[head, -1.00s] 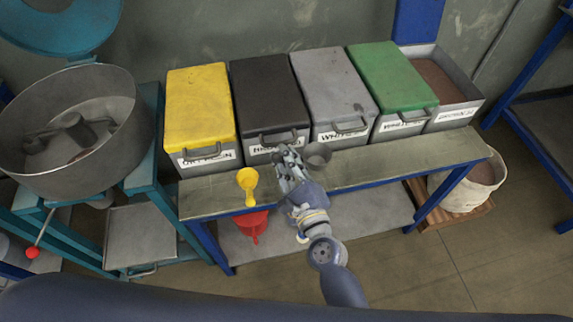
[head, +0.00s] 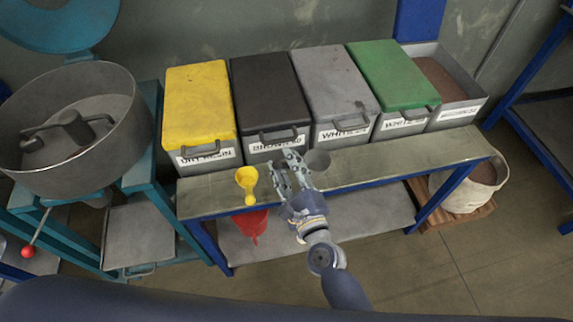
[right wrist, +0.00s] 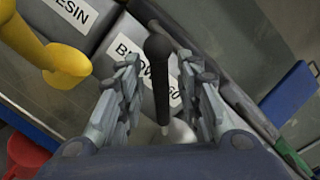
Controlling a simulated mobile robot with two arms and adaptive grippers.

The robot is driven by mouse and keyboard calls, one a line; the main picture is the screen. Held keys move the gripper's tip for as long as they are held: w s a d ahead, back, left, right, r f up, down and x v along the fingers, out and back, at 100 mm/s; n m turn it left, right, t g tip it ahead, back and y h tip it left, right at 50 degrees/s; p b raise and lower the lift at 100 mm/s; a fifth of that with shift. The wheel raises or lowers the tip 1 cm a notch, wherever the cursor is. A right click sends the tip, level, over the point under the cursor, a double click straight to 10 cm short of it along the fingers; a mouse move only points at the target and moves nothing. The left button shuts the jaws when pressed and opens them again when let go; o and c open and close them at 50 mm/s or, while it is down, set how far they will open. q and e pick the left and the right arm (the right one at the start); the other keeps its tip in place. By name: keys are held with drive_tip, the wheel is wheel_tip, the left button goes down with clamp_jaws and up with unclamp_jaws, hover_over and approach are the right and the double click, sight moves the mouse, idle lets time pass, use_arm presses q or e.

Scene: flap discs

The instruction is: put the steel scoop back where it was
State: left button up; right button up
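Whether the scoop lies flat on the bench is hard to tell. My left gripper is not in view.
A yellow scoop (head: 247,181) lies left of my gripper; a red one (head: 250,224) is lower down. Yellow (head: 198,105), black (head: 270,95), grey (head: 331,85) and green-lidded (head: 390,78) bins line the bench's back. The bench (head: 400,162) is clear toward the right.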

drive_tip(key=shift+r, duration=0.1)
drive_tip(key=shift+s, duration=0.15)
drive_tip(key=b+v, duration=0.2)
drive_tip(key=v, duration=0.9)
drive_tip(key=s+d+f+n+g+h, duration=0.1)
drive_tip(key=s+d+f+n+g, duration=0.2)
drive_tip(key=f, duration=0.8)
drive_tip(key=s+d+f+n+g+h, duration=0.1)
drive_tip(key=d+f+n+g, duration=0.15)
drive_tip(key=f+n, duration=0.6)
drive_tip(key=s+d+f+n+g+h, duration=0.1)
drive_tip(key=s+d+f+n+g, duration=0.15)
drive_tip(key=f, duration=1.05)
drive_tip(key=s+d+f+n+g+h, duration=0.2)
drive_tip(key=s+d+f+n, duration=0.3)
drive_tip(key=s, duration=0.7)
drive_tip(key=s+d+f+n+g+h, duration=0.2)
drive_tip(key=s+d+f+n+g, duration=0.3)
drive_tip(key=s+d+f, duration=0.5)
wheel_tip(320, 180, down, 4)
drive_tip(key=shift+s+f+n+h, duration=0.1)
drive_tip(key=shift+s+n+h, duration=0.2)
drive_tip(key=shift+s, duration=0.75)
